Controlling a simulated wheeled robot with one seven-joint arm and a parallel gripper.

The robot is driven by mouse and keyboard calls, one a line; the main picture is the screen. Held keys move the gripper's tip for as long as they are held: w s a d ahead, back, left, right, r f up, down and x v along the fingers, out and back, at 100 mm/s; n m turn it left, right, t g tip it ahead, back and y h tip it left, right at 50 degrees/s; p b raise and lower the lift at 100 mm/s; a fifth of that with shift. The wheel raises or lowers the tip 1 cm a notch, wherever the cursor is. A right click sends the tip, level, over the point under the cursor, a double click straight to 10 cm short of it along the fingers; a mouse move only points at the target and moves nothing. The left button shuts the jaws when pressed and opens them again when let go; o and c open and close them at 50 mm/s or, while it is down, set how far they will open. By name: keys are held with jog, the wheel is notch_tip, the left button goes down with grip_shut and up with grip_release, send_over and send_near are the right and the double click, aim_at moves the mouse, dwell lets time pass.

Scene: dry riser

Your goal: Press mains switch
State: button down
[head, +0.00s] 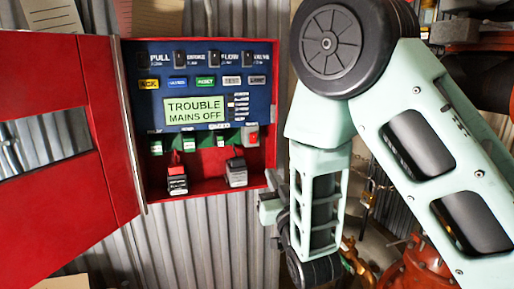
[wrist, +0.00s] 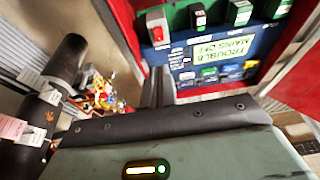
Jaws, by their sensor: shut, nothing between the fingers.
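The red cabinet (head: 205,187) stands open on the wall, with a blue panel and a lit display (head: 195,110) reading "TROUBLE MAINS OFF". A small grey switch with a red face (head: 250,135), apparently the mains switch, sits at the panel's lower right. In the wrist view the switch (wrist: 157,26) is at the top centre, beyond my fingertips. My gripper (head: 268,207) is shut and empty, low and right of the cabinet. Its fingers also show in the wrist view (wrist: 157,82), apart from the switch. My arm hides what is behind it at the right.
The open red door (head: 95,130) spreads left. Two dark battery-like blocks stand on the cabinet floor, one left (head: 177,182) and one right (head: 236,174). Red pipework (head: 420,265) is at the lower right. The corrugated wall below the cabinet is clear.

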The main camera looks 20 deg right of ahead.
aim_at(253, 136)
jog(key=p+x, duration=0.5)
jog(key=x, duration=0.7)
jog(key=shift+w+r, duration=0.3)
jog(key=shift+w, duration=0.7)
jog(key=shift+r, duration=0.1)
